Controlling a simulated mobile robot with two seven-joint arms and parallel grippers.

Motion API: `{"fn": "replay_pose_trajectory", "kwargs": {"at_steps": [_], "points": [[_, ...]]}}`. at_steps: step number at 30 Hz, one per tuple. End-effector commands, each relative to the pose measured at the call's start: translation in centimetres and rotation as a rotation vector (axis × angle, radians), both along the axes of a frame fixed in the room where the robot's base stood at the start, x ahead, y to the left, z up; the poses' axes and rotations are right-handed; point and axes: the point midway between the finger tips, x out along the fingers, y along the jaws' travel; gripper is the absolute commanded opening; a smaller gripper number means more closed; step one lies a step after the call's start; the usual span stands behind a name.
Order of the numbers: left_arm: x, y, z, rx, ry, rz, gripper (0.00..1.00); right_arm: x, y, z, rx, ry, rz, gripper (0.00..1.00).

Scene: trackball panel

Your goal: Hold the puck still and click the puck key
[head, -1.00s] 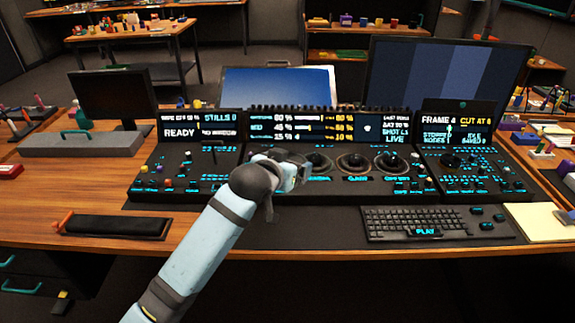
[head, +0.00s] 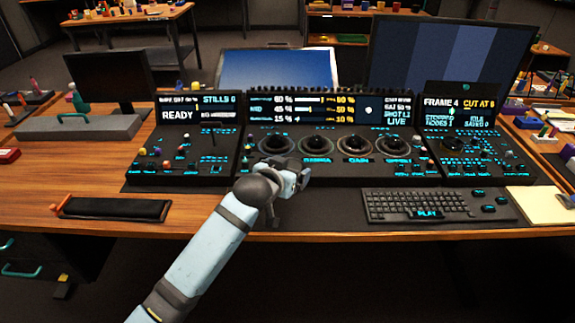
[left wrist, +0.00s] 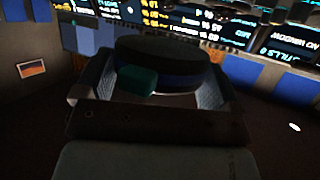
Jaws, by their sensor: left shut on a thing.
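In the left wrist view the puck (left wrist: 172,49), a dark round disc with a blue side band, sits between the two fingers of my left gripper (left wrist: 155,78). The gripper is shut on it. A teal key (left wrist: 137,80) shows on the puck's near side, between the fingers; I cannot tell whether it is pressed. In the head view my left gripper (head: 292,180) is in front of the panel's trackballs, left of the keyboard. The puck cannot be made out there. My right gripper is in neither view.
The control panel (head: 340,171) spans the desk, with several trackballs, knobs and lit screens. A keyboard (head: 415,204) lies right of my gripper. A black pad (head: 115,209) lies at front left. Bare wood (head: 205,215) is free beside it.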

Motion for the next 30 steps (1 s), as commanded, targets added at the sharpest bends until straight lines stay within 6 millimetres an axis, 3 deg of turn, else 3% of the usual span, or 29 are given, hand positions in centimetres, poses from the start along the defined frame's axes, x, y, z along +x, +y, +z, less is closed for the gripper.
{"fn": "replay_pose_trajectory", "kwargs": {"at_steps": [30], "points": [[0.0,0.0,-8.6,-0.001,0.000,0.000,0.70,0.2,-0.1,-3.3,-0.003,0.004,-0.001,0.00]]}}
